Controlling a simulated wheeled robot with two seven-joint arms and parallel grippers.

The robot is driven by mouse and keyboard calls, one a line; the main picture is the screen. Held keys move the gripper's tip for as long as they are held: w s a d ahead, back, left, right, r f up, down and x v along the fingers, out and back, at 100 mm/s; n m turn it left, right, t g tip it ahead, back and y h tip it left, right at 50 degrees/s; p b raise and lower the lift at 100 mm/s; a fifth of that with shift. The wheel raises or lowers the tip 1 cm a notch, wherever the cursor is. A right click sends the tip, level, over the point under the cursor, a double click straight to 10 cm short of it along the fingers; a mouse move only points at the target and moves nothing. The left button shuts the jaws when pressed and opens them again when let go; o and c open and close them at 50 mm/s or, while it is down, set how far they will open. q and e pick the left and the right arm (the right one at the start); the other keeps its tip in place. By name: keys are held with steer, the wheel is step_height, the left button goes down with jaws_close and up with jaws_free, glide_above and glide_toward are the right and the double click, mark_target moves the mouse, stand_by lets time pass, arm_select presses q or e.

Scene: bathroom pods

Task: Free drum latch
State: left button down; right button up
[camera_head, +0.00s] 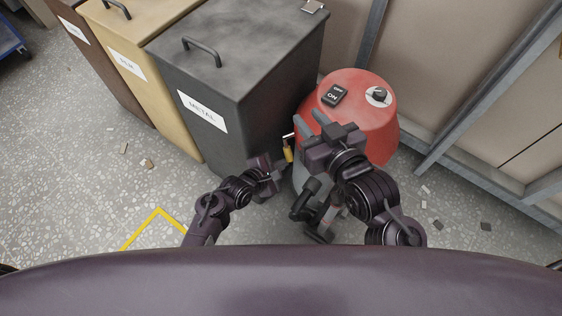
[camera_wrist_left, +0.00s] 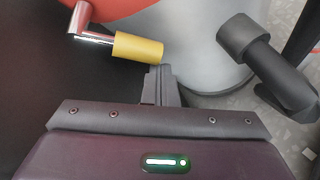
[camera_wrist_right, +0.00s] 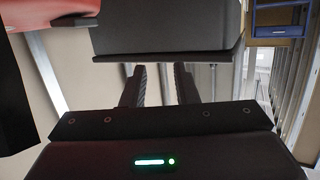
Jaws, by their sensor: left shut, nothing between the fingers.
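The drum vacuum has a red lid (camera_head: 355,95) and a grey body, which shows in the left wrist view (camera_wrist_left: 195,45). Its latch, a chrome lever with a yellow grip (camera_head: 288,154), is on the side facing the METAL bin. In the left wrist view the yellow grip (camera_wrist_left: 138,47) points right from the chrome arm (camera_wrist_left: 88,28). My left gripper (camera_head: 281,174) is shut and empty; its fingertips (camera_wrist_left: 162,72) are just below the grip's right end, and contact cannot be told. My right gripper (camera_head: 312,120) is open and empty in front of the lid; its fingers (camera_wrist_right: 158,75) are apart.
The dark METAL bin (camera_head: 245,60) stands close left of the drum, with a tan bin (camera_head: 125,55) beyond it. A black hose fitting (camera_wrist_left: 260,60) sticks out right of my left fingers. A panel wall (camera_head: 480,75) is behind. Small debris lies on the floor.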

steer(key=s+d+f+m+g+h+p, duration=0.1)
steer(key=s+d+f+g+h+p, duration=0.2)
steer(key=s+d+f+g+p, duration=0.3)
steer(key=s+d+f+g+h+p, duration=0.3)
steer(key=s+f+g, duration=0.3)
steer(key=s+f, duration=0.15)
arm_select(q)
steer(key=shift+s+d+r+n+g+h+p, duration=0.25)
steer(key=shift+s+r+n+g+p, duration=0.2)
steer(key=shift+r+n+g+p, duration=0.15)
steer(key=shift+s+d+r+n+g+h+p, duration=0.2)
steer(key=shift+s+r+n+g+h+p, duration=0.1)
steer(key=shift+s+r+n+g+p, duration=0.3)
steer(key=shift+s+d+r+n+g+h+p, duration=0.25)
steer(key=shift+r+n+g+p, duration=0.2)
steer(key=shift+r+g, duration=0.3)
arm_select(e)
step_height(320, 180, down, 8)
steer(key=d, duration=0.2)
steer(key=shift+s+f+m+g, duration=0.15)
steer(key=shift+s+m+g, duration=0.15)
steer(key=shift+s+m, duration=0.15)
steer(key=shift+d, duration=0.1)
